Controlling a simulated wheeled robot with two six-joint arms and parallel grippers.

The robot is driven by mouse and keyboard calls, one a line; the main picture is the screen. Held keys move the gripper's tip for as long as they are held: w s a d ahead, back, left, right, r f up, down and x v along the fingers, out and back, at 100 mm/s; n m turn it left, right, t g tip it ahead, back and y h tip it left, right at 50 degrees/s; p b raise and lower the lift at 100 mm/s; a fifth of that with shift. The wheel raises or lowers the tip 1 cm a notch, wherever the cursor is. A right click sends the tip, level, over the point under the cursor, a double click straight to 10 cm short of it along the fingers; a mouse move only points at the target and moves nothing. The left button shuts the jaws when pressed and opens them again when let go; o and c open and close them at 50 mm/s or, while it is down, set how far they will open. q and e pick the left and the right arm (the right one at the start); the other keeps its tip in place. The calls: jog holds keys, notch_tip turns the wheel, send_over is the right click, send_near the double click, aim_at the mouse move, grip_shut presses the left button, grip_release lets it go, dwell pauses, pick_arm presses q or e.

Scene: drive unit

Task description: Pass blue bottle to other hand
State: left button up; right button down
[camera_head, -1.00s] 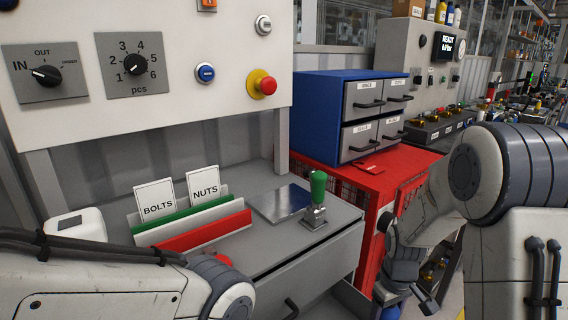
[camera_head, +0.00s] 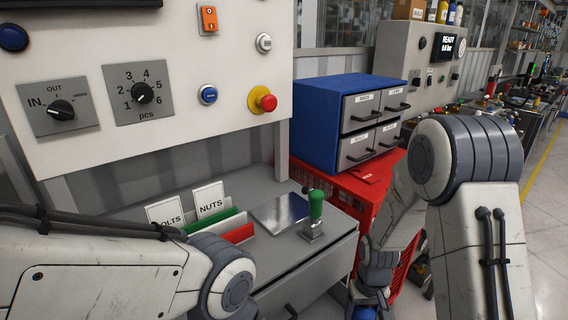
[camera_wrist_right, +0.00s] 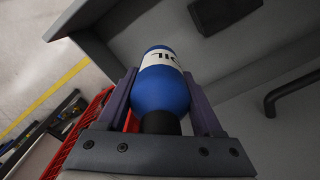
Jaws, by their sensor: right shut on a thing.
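The blue bottle (camera_wrist_right: 160,92) has a white label with dark letters and a dark cap, which points toward the wrist camera. My right gripper (camera_wrist_right: 160,76) is shut on it, with one finger on each side of the bottle. In the head view my right arm reaches down at the right, and its hand is low in the picture beside the red cabinet. My left arm comes in from the left, low in front of the bench. The left gripper is outside the picture.
A grey bench (camera_head: 335,245) carries BOLTS and NUTS cards (camera_head: 209,200) and a green-handled lever (camera_head: 315,208). A blue drawer unit (camera_head: 320,118) stands on a red cabinet (camera_head: 345,187). A control panel with a red stop button (camera_head: 267,103) hangs above the bench. Floor is clear at far right.

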pick_arm(q)
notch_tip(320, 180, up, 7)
jog(key=p, duration=0.5)
